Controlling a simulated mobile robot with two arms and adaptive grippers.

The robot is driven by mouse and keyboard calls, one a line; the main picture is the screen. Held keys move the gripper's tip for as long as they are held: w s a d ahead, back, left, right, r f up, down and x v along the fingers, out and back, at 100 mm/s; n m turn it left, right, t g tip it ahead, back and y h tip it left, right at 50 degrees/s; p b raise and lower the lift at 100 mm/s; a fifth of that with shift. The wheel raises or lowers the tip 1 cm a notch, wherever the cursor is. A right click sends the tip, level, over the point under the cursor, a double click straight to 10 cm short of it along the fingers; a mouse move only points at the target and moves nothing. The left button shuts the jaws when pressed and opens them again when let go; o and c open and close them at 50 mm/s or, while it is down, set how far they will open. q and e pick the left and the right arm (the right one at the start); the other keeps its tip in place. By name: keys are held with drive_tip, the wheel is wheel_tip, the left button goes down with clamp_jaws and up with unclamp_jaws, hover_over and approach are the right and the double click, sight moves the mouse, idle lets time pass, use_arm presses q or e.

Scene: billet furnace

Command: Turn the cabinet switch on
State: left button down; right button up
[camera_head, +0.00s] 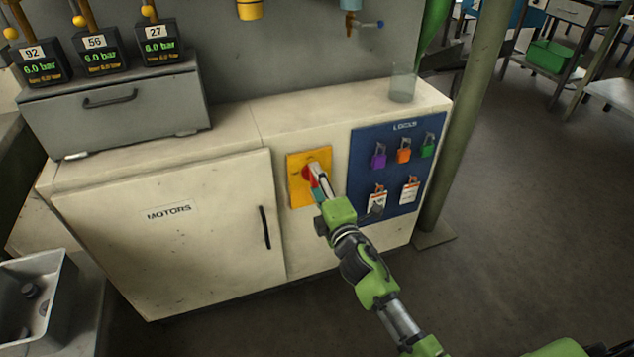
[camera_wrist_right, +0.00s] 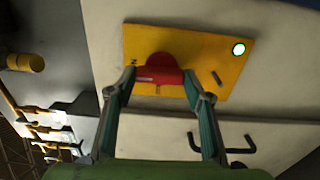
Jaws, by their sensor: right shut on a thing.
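The cabinet switch is a red rotary handle (camera_wrist_right: 158,72) on a yellow plate (camera_head: 296,187) on the front of the cream cabinet (camera_head: 165,232). In the head view the handle is mostly hidden behind my right gripper (camera_head: 317,177). In the right wrist view the two fingers of the right gripper (camera_wrist_right: 160,80) stand on either side of the red handle and are shut on it. The left gripper is not in view.
A blue LOCKS board (camera_head: 395,165) with coloured padlocks and tags is right of the switch. A door marked MOTORS with a black handle (camera_head: 265,228) is to the left. A clear glass (camera_head: 402,84) stands on the cabinet top near a green post (camera_head: 470,120).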

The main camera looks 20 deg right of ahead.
drive_tip(key=shift+m, duration=0.3)
drive_tip(key=o, duration=1.1)
drive_tip(key=shift+s, duration=0.1)
drive_tip(key=s, duration=1.2)
drive_tip(key=shift+d, duration=0.25)
drive_tip(key=shift+w, duration=0.1)
